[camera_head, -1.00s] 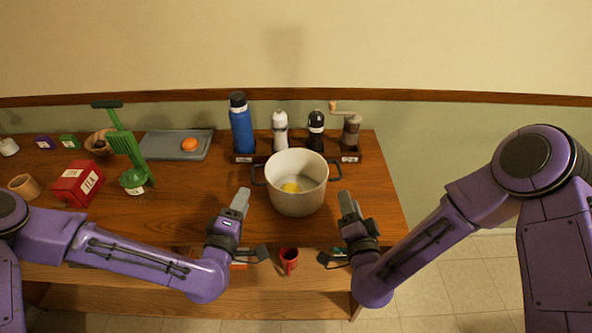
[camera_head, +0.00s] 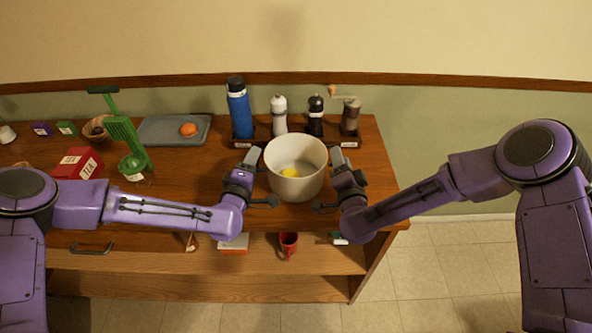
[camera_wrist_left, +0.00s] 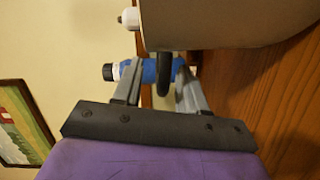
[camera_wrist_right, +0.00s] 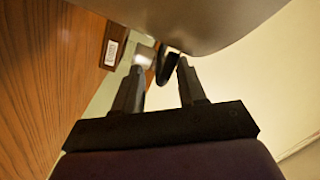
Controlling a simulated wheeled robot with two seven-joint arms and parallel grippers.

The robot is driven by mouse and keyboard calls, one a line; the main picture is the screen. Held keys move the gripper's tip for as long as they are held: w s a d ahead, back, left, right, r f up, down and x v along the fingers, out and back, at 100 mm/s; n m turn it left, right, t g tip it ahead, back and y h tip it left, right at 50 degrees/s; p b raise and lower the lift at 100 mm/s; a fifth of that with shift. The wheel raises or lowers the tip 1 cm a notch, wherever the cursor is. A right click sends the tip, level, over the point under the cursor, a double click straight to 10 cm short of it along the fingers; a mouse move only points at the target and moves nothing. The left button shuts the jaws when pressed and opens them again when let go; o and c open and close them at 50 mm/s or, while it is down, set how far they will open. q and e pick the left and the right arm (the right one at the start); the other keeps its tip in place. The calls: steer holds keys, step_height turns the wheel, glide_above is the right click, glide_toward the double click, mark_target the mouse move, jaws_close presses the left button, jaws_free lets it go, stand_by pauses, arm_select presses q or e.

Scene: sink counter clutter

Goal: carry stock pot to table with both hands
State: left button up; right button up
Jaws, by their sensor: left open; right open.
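The stock pot (camera_head: 297,183) is a cream, open pot with something yellow inside, standing upright on the wooden table (camera_head: 180,205). My left gripper (camera_head: 254,156) is open at the pot's left side. In the left wrist view the dark pot handle (camera_wrist_left: 163,75) lies between its open fingers (camera_wrist_left: 158,80). My right gripper (camera_head: 336,157) is open at the pot's right side. In the right wrist view the other dark handle (camera_wrist_right: 162,65) shows between its fingertips (camera_wrist_right: 161,75). In the head view both handles are mostly hidden by the grippers.
A grey tray (camera_head: 160,131) with an orange fruit (camera_head: 188,129) is left. A red mug (camera_head: 288,243) is on the lower shelf.

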arm_select(q)
steer(key=shift+x, duration=0.85)
arm_select(e)
steer(key=shift+w+a, duration=0.1)
steer(key=shift+w, duration=0.75)
arm_select(q)
steer(key=shift+s, duration=0.1)
jaws_close()
arm_select(e)
steer(key=shift+s, duration=0.1)
jaws_close()
arm_select(q)
steer(key=shift+a, duration=0.1)
steer(key=shift+a, duration=0.15)
arm_select(e)
steer(key=shift+s+f, duration=0.2)
steer(key=shift+f, duration=0.1)
steer(key=shift+r, duration=0.1)
